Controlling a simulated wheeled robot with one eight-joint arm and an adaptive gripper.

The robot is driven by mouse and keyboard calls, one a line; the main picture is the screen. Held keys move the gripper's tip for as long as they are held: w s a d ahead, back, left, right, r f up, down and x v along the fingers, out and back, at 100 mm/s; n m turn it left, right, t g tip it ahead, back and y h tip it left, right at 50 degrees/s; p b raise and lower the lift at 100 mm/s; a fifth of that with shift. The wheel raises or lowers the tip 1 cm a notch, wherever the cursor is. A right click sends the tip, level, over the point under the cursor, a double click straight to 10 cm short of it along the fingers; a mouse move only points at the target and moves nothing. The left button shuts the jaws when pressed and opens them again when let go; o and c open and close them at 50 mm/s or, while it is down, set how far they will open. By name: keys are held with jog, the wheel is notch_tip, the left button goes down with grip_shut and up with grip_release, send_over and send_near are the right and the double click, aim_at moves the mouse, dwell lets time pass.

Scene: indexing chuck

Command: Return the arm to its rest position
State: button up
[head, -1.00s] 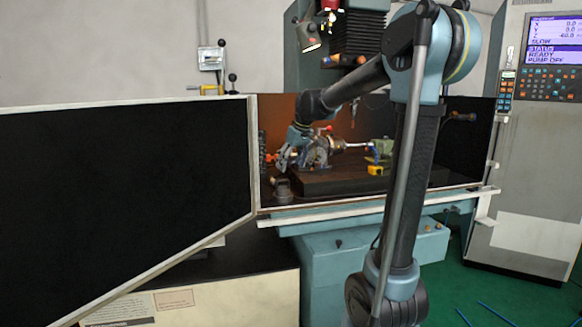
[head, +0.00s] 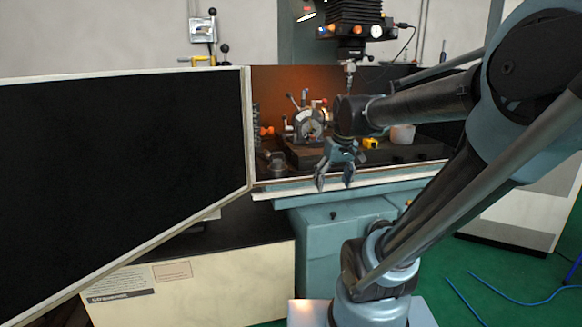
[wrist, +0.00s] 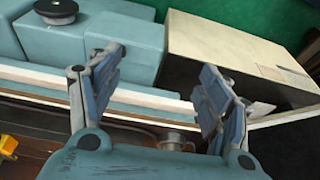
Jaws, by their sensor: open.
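My gripper (head: 336,182) is open and empty in the head view, fingers pointing down, in front of the machine table's front rail. It also shows in the wrist view (wrist: 155,85), its two fingers spread wide with nothing between them. The indexing chuck (head: 308,124) sits on the dark machine table (head: 310,155), behind and to the left of my gripper, and the two are apart. My arm reaches in from the right and partly hides the right side of the table.
A large black panel with a pale frame (head: 245,190) stands at left. A spindle head (head: 355,22) hangs above. A yellow item (head: 371,143) and a white cup (head: 402,134) are on the table. A cream box (head: 190,290) stands below. Green floor with blue cables (head: 468,300) lies right.

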jog(key=s+d+f+m+h, duration=0.1)
jog(key=s+d+f+m, duration=0.2)
jog(key=s+f, duration=0.9)
jog(key=s+d, duration=0.2)
jog(key=shift+d+g, duration=0.3)
jog(key=shift+f, duration=0.1)
jog(key=shift+w+f, duration=0.2)
jog(key=shift+w, duration=0.2)
